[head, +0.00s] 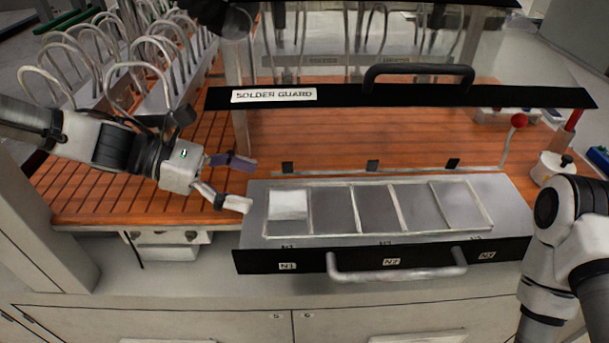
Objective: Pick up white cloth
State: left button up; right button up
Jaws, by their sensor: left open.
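The white cloth (289,205) lies flat in the leftmost compartment of the grey drawer tray (390,240). My left gripper (243,183) is open and empty, just left of the tray, with its fingers pointing right towards the cloth. One finger looks dark purple and the lower one has a pale tip near the tray's left edge. The gripper is apart from the cloth. Of my right arm (565,235), only links show at the right edge; its gripper is not in view.
A clear guard labelled "SOLDER GUARD" with a black bar (400,96) and handle stands behind the tray. The tray has a front handle (397,274) and several empty compartments. A rack of looped tubes (150,85) stands at the back left. A red-knobbed lever (519,121) stands at right.

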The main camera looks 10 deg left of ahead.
aim_at(290, 199)
pick_arm(q)
jog(key=shift+w+d+f, duration=0.1)
jog(key=shift+w+f, duration=0.05)
jog(key=shift+w, duration=0.25)
jog(key=s+d, duration=0.2)
jog(key=shift+d, duration=0.4)
jog(key=x, duration=0.2)
jog(key=p+x, duration=0.1)
jog(key=x, duration=0.1)
jog(key=shift+w+f, duration=0.2)
jog(key=shift+w, duration=0.25)
jog(key=shift+w+d+f, duration=0.15)
jog(key=shift+d, duration=0.15)
jog(key=shift+s, duration=0.4)
jog(key=c, duration=0.9)
jog(key=shift+c, duration=0.7)
pick_arm(e)
jog(key=shift+s+r, duration=0.25)
jog(key=shift+r, duration=0.6)
